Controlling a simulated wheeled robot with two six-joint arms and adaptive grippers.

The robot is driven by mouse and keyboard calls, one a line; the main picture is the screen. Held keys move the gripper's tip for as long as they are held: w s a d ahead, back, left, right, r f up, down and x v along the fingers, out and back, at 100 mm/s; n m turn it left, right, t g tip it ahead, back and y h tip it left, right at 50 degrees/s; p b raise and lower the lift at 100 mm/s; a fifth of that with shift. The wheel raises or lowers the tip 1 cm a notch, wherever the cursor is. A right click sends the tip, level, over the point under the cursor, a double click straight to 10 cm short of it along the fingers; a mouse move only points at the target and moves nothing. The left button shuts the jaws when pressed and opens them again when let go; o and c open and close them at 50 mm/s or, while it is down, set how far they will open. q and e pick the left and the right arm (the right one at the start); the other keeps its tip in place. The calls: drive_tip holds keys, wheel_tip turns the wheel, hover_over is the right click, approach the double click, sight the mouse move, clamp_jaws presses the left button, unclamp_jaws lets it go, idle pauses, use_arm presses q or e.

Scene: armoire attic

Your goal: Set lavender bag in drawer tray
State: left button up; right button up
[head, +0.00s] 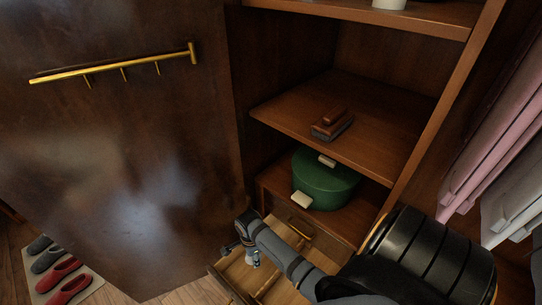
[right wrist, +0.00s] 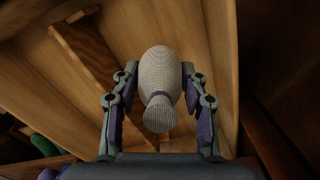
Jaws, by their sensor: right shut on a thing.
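The lavender bag (right wrist: 160,75) is a pale, woven pouch tied with a purple band at its neck. My right gripper (right wrist: 158,80) is shut on it, with one finger on each side. In the head view the right gripper (head: 250,248) is over the open wooden drawer (head: 226,272), and the bag (head: 254,259) shows only as a small pale patch. The drawer tray has wooden dividers, which also show behind the bag in the right wrist view (right wrist: 88,50). I cannot tell whether the bag touches the drawer floor. My left gripper is out of view.
A green round box (head: 325,182) stands on the lower shelf just above the drawer. A brown brush (head: 332,123) lies on the middle shelf. The armoire door (head: 110,150) with a brass rail is at left. Slippers (head: 62,272) lie on a floor mat; clothes (head: 510,140) hang at right.

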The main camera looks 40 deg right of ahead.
wheel_tip(320, 180, down, 4)
drive_tip(key=shift+w+f+b, duration=0.1)
drive_tip(key=shift+w+b, duration=0.05)
drive_tip(key=shift+b, duration=0.3)
wheel_tip(320, 180, down, 4)
drive_tip(key=shift+r+b, duration=0.1)
drive_tip(key=shift+b, duration=0.8)
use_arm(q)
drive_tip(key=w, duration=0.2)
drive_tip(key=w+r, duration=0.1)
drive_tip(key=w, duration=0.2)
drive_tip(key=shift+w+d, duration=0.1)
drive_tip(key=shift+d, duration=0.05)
use_arm(e)
drive_tip(key=o, duration=1)
drive_tip(key=shift+f, duration=0.2)
drive_tip(key=shift+o, duration=0.2)
